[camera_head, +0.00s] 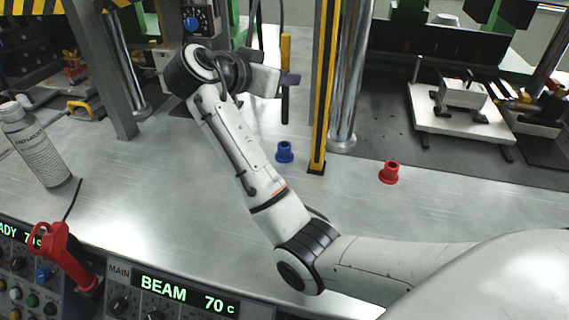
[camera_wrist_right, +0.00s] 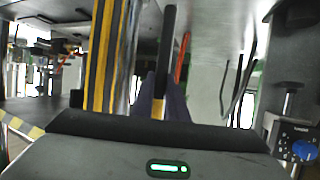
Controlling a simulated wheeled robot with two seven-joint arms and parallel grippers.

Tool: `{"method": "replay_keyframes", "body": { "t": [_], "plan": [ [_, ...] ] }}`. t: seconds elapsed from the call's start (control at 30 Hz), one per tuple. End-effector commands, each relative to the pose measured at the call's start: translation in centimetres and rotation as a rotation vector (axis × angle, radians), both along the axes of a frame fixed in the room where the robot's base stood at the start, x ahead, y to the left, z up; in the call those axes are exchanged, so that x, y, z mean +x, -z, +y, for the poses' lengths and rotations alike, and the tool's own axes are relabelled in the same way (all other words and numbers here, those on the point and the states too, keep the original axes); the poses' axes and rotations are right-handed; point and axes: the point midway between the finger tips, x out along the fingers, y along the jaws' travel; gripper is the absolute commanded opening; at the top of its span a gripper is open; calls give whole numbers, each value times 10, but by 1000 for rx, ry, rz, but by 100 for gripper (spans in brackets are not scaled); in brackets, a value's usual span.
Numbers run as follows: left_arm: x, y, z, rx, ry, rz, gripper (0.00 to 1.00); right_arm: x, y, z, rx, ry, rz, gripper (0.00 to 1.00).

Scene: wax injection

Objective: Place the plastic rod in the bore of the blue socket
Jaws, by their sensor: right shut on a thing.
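The blue socket (camera_head: 285,153) stands upright on the metal table, left of the striped post. My right gripper (camera_head: 288,81) is beyond and above it in the head view, shut on the plastic rod (camera_head: 285,108). The rod hangs about upright, its dark lower end apart from the socket and just above it in the picture. A yellow part shows above the fingers. In the right wrist view the dark rod (camera_wrist_right: 168,45) sticks out between the fingers (camera_wrist_right: 165,105), with yellow at the grip. The socket is not seen there. My left gripper is not in view.
A red socket (camera_head: 389,173) stands right of the yellow-black post (camera_head: 325,90). A metal column (camera_head: 350,80) is beside the post. A bottle (camera_head: 37,145) stands at the left. A white fixture plate (camera_head: 460,125) is at the back right. The table left of the arm is largely clear.

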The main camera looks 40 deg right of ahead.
Motion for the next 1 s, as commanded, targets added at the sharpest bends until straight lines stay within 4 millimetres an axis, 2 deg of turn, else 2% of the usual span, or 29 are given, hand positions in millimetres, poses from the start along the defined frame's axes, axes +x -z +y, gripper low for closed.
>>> {"method": "replay_keyframes", "body": {
  "t": [0.1,0.3,0.53,0.77,1.0],
  "plan": [
    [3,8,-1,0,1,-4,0,0,-1,1,2,89,1,0],
    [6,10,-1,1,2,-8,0,-1,-1,2,-2,154,3,0],
    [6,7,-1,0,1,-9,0,-2,40,2,-2,157,7,0],
    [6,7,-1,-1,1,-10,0,-2,60,2,-2,157,3,0],
    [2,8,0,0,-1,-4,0,-2,91,2,-3,156,5,0]
  ]
}}
